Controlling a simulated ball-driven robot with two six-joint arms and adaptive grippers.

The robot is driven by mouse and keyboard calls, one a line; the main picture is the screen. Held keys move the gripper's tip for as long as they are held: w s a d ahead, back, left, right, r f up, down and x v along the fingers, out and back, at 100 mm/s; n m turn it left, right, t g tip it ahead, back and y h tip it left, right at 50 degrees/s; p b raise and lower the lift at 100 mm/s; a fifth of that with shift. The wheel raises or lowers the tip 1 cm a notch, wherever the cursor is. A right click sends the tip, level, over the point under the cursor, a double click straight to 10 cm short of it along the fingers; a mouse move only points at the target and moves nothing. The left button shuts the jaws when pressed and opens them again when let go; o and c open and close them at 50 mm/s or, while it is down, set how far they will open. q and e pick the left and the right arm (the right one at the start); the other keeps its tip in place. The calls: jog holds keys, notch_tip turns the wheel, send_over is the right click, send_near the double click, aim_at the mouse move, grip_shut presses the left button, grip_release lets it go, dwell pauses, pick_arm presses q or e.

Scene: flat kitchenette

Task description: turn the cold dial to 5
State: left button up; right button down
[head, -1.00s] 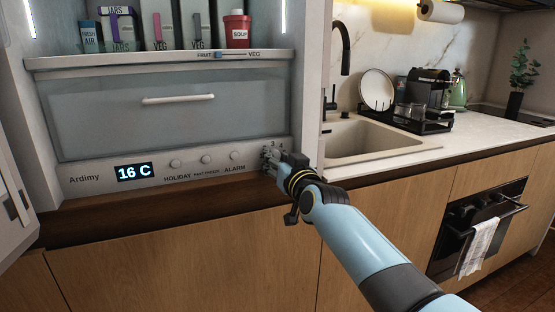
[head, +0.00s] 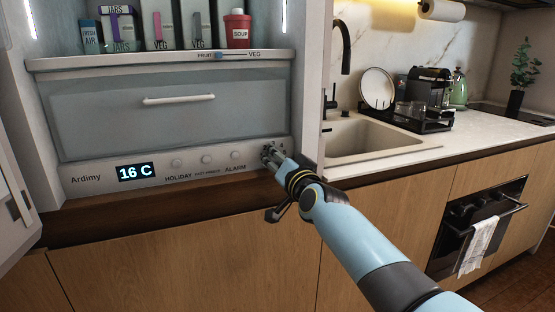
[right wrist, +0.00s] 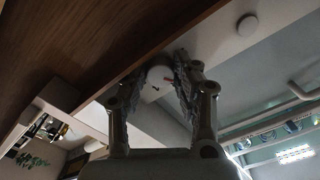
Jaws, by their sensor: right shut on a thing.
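The cold dial (right wrist: 158,74) is a small white round knob with a small red mark beside it in the right wrist view. It is at the right end of the fridge's control panel (head: 100,178). My right gripper (head: 268,155) reaches it from the front and hides most of it in the head view. In the right wrist view its two fingers (right wrist: 157,78) are closed on either side of the dial. The numbers around the dial are too small and covered to read. The display (head: 135,172) reads 16 C. My left gripper is not in view.
Several round buttons (head: 206,159) sit left of the dial. The open fridge door (head: 12,195) is at the left. A sink (head: 370,138) is at the right.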

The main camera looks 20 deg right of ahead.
jog(key=c, duration=1)
grip_release()
jog(key=s, duration=1.2)
jog(key=shift+d, duration=0.15)
